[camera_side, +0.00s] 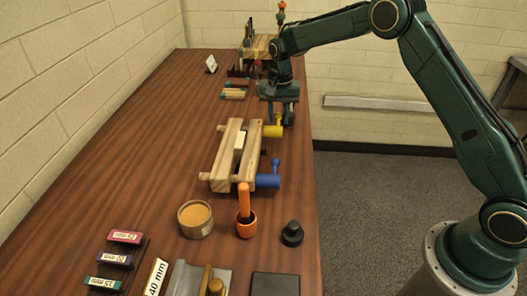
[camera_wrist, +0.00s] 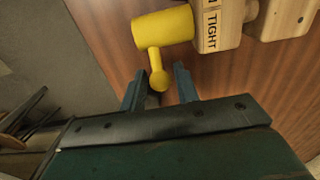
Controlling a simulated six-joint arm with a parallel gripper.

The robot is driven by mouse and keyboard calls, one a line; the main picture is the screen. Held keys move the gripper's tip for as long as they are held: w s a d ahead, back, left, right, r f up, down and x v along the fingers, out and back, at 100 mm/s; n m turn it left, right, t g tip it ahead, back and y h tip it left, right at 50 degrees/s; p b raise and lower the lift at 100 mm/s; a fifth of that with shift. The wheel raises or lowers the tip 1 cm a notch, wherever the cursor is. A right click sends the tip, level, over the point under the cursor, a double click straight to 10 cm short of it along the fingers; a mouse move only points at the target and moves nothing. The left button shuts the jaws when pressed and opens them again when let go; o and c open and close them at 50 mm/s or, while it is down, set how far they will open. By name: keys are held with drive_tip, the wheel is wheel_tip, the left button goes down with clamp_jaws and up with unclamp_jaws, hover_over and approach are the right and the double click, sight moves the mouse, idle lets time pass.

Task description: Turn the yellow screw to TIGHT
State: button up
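The yellow screw (camera_side: 272,131) sits at the far right end of a wooden clamp (camera_side: 223,160) on the table. In the wrist view the yellow screw (camera_wrist: 163,28) has a thick barrel and a short lever with a round knob (camera_wrist: 158,80). A "TIGHT" label (camera_wrist: 211,32) is on the wooden block beside the barrel. My gripper (camera_side: 281,118) is above and behind the screw. In the wrist view my gripper (camera_wrist: 160,88) is open, with its fingers apart on either side of the knob; I cannot tell whether either touches it.
A blue screw (camera_side: 267,181) is at the clamp's near end. Nearer are a bowl (camera_side: 196,220), an orange mortar (camera_side: 246,226), a black knob-like piece (camera_side: 292,234) and labelled blocks (camera_side: 115,260). Small sticks (camera_side: 233,93) lie beyond the clamp. The table's left side is clear.

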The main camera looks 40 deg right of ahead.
drive_tip(key=c, duration=0.6)
drive_tip(key=shift+c, duration=0.2)
drive_tip(key=shift+f, duration=0.1)
drive_tip(key=shift+w+d+f, duration=0.15)
drive_tip(key=shift+f, duration=0.25)
drive_tip(key=o, duration=0.6)
drive_tip(key=shift+o, duration=0.2)
drive_tip(key=shift+r, duration=0.2)
